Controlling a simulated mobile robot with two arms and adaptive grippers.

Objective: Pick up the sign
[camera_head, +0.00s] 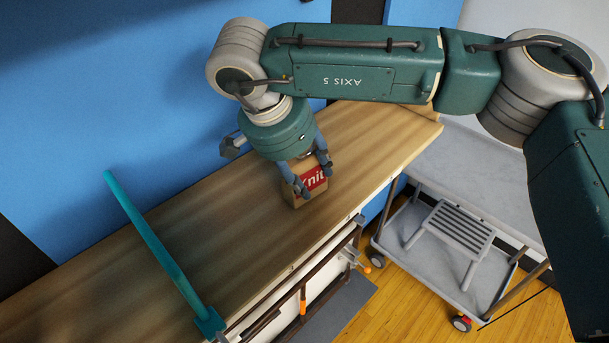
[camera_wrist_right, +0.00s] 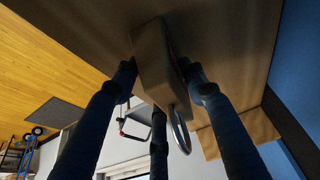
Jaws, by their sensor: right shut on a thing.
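The sign (camera_head: 313,181) is a small tan block with a red face that reads "Knit". It stands upright on the wooden tabletop or just above it; I cannot tell which. My right gripper (camera_head: 316,176) reaches down from above and is shut on it, with its blue fingers around its sides. In the right wrist view the sign shows as a brown block (camera_wrist_right: 154,62) with a metal ring (camera_wrist_right: 182,130) at its near end. The blue fingers (camera_wrist_right: 160,85) of my right gripper close around it. My left gripper is not in view.
The wooden table (camera_head: 235,215) runs along a blue wall (camera_head: 110,80). A grey cart (camera_head: 400,240) with a slatted rack (camera_head: 458,230) is at the right. Much of the tabletop around the sign is bare.

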